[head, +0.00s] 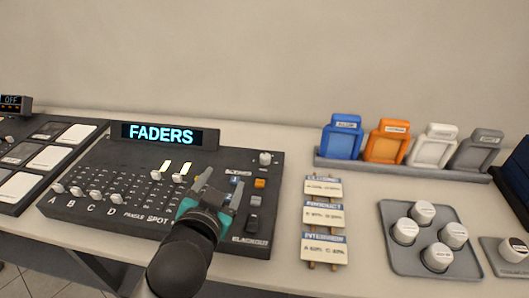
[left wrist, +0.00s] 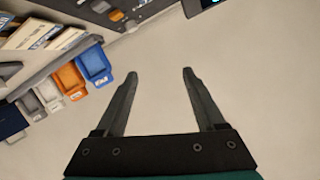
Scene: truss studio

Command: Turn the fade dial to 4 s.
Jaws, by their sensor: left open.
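A black control console (head: 110,160) with a lit "FADERS" display (head: 163,135) stands on the counter in the head view. A light grey round knob (head: 265,158) sits at its upper right corner. It is the only dial-like knob I make out there; its label and setting are too small to read. My left gripper (head: 220,183) is over the right part of the console, left of and nearer than the knob, and hides some controls. Its two fingers are apart and empty in the left wrist view (left wrist: 161,74). My right gripper is not in view.
Right of the console lie label cards on a wooden rack (head: 309,246). A grey tray (head: 386,240) holds several white round pieces. Blue (head: 342,142), orange (head: 388,146), white and grey holders stand on a rail behind. Several slider knobs line the console's left side.

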